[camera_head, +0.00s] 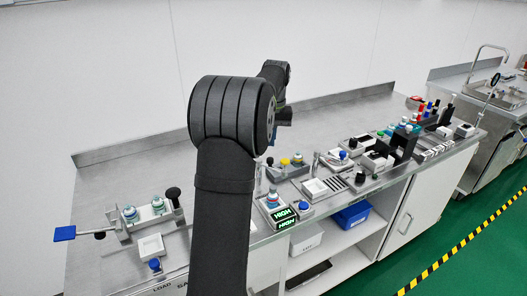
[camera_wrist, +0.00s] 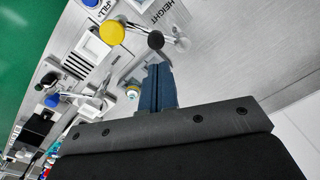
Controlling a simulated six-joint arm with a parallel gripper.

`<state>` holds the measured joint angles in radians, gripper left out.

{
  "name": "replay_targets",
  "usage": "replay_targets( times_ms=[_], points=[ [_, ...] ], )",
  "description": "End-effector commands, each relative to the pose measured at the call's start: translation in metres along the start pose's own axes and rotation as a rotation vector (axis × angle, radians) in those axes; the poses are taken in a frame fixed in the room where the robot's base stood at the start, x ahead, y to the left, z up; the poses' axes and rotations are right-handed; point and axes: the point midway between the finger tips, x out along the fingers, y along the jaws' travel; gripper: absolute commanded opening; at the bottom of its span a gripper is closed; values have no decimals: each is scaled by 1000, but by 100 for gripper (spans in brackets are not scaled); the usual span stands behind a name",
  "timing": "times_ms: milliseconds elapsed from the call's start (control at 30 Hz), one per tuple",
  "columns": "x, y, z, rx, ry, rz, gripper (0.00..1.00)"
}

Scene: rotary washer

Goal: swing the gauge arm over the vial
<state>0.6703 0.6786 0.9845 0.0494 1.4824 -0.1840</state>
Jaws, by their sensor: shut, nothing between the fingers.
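In the wrist view, my gripper (camera_wrist: 158,68) is shut and empty, its blue-grey fingers pressed together. Just beyond the fingertips is what looks like the gauge arm: a metal bar (camera_wrist: 137,28) with a yellow disc (camera_wrist: 112,33) and a black knob (camera_wrist: 155,40), near the printed word HEIGHT. The fingertips are apart from the knob in the picture; the depth gap is unclear. A small capped vial (camera_wrist: 132,92) shows left of the fingers, partly cut off by the gripper body. In the head view the yellow disc (camera_head: 285,161) is small, and my arm hides part of the bench.
The steel bench (camera_head: 115,190) carries several fixtures close together. A white square tray (camera_wrist: 93,48) and a blue knob (camera_wrist: 91,3) lie left of the gauge in the wrist view. Bare bench lies behind the fixtures.

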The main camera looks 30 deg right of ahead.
Motion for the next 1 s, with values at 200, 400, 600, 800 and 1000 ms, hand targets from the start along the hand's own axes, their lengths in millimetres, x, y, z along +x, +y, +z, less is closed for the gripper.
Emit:
replay_targets(
  times_ms=[200,400,600,800,1000],
  points=[
    [36,4,-13,43,-12,-285,0],
    [62,28,-13,76,-14,-597,0],
    [78,77,-6,110,68,-954,0],
    [80,146,14,118,257,-1284,0],
    [78,179,25,111,384,-1415,0]
  ],
)
